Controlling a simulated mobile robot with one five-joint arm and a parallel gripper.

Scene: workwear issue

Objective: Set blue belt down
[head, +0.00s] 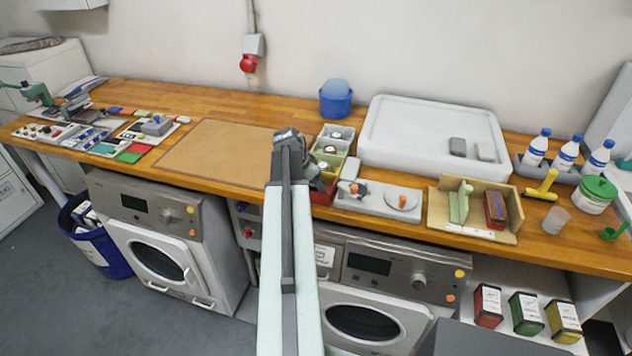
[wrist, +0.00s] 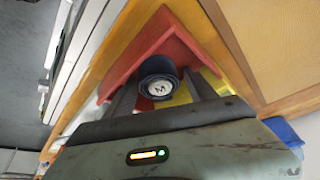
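The blue belt (wrist: 157,76) is a dark navy roll with a white round label marked M. It shows in the wrist view between the two fingers of my gripper (wrist: 160,80), within the red bin (wrist: 140,52). The fingers stand close on either side of the roll; I cannot tell whether they touch it or whether the roll rests on the bin floor. In the head view my gripper (head: 318,180) is at the front of the bin row, over the red bin (head: 326,192), and my arm hides the belt.
A grey-white tray (head: 376,205) is to the right. A brown mat (head: 215,152) lies clear to the left. A large white tub (head: 420,125) stands behind.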

